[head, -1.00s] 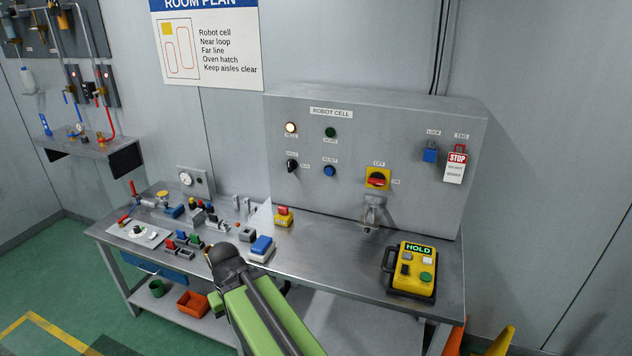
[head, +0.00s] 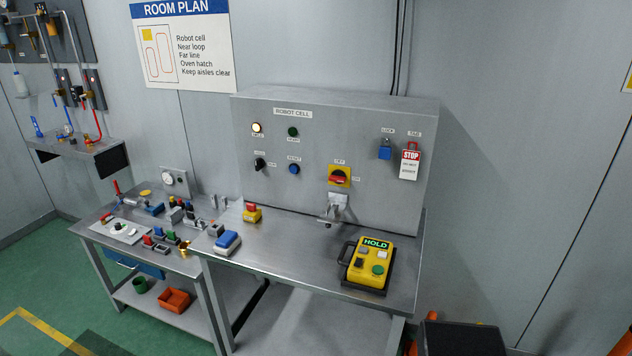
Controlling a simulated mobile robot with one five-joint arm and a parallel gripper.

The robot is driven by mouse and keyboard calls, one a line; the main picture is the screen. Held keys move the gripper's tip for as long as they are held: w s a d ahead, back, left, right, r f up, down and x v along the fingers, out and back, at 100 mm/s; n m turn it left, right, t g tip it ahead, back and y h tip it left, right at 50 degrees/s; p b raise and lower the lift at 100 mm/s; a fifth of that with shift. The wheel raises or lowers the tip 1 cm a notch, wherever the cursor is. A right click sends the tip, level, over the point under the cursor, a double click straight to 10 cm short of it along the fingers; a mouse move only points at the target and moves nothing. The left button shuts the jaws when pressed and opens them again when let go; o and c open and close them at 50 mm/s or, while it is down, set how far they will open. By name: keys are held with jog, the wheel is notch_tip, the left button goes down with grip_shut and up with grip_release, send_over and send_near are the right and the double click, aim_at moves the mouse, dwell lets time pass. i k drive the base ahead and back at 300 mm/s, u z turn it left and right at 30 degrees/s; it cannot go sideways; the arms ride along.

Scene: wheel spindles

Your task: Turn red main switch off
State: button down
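The red main switch (head: 339,178) is on the front of the grey robot cell panel (head: 290,190), at its lower middle. Its red handle sits on a yellow plate and lies about level, toward the label at the right. The OFF label (head: 340,161) is above the plate. A grey metal fitting (head: 335,207) sticks out just below the switch. My gripper is not in view, so nothing of mine is seen touching the switch.
A blue padlock (head: 385,150) and a STOP tag (head: 410,162) hang right of the switch. A yellow HOLD pendant (head: 367,262) lies on the metal bench (head: 290,265) below. A red-topped yellow button box (head: 252,212) and a blue-topped block (head: 227,243) stand left. The bench middle is clear.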

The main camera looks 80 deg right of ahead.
aim_at(338, 176)
jog(key=u, duration=0.15)
jog(key=k, duration=1.05)
jog(key=z, duration=0.7)
jog(key=i, duration=1)
jog(key=u, duration=0.1)
